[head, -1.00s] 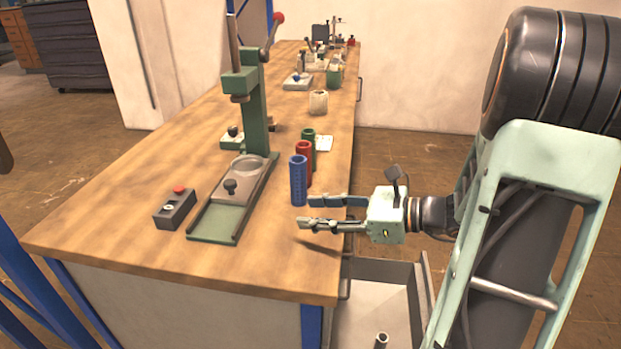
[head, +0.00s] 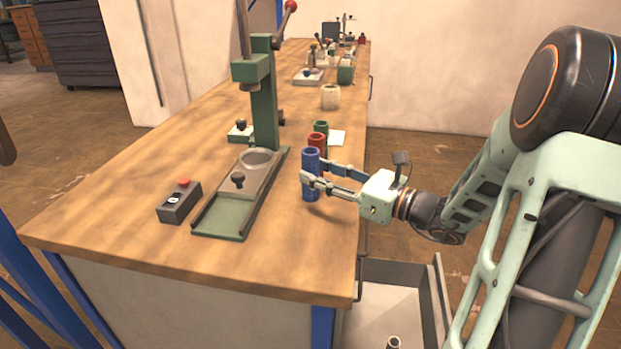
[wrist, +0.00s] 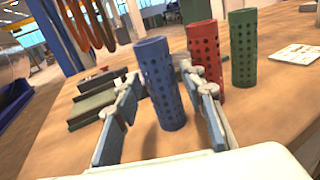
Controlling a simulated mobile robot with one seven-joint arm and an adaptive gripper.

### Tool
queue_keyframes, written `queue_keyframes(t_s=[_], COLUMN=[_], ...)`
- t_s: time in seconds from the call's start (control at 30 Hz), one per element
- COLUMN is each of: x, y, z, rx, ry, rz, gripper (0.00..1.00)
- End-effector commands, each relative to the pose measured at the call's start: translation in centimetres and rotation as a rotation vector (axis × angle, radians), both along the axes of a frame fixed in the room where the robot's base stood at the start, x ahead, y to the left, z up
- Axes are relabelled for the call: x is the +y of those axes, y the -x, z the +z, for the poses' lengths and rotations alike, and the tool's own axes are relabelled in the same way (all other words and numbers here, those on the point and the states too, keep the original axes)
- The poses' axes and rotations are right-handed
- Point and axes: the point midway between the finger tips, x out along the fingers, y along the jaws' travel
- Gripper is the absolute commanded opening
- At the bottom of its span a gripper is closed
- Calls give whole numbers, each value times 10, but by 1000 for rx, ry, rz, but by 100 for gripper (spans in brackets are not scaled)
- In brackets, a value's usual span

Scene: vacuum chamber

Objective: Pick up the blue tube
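The blue tube (head: 310,188) stands upright on the wooden workbench (head: 130,225), near its right edge. It is perforated and shows in the middle of the wrist view (wrist: 160,85). My gripper (head: 318,172) is level with it, coming from the right. One finger passes in front of the tube and the other behind it in the head view. In the wrist view my gripper (wrist: 160,92) has its fingers apart, one on each side of the tube. A gap shows at the left finger; contact at the right finger is unclear.
A red tube (wrist: 205,60) and a green tube (wrist: 243,50) stand close behind the blue one. A green press (head: 264,105) and a button box (head: 180,202) are to the left. An open drawer (head: 395,300) is below the bench's right edge.

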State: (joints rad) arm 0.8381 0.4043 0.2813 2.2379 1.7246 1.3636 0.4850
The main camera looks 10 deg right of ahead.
Motion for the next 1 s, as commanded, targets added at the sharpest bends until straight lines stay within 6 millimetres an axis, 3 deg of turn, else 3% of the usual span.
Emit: queue_keyframes(t_s=[0.17,0.43,0.73,1.0], x=[16,18,17,17], y=[-15,-18,-18,-18], z=[-1,0,0,2], rx=[-1,1,1,0], ry=[1,1,1,1], rz=[2,0,0,0], gripper=[37,37,7,6])
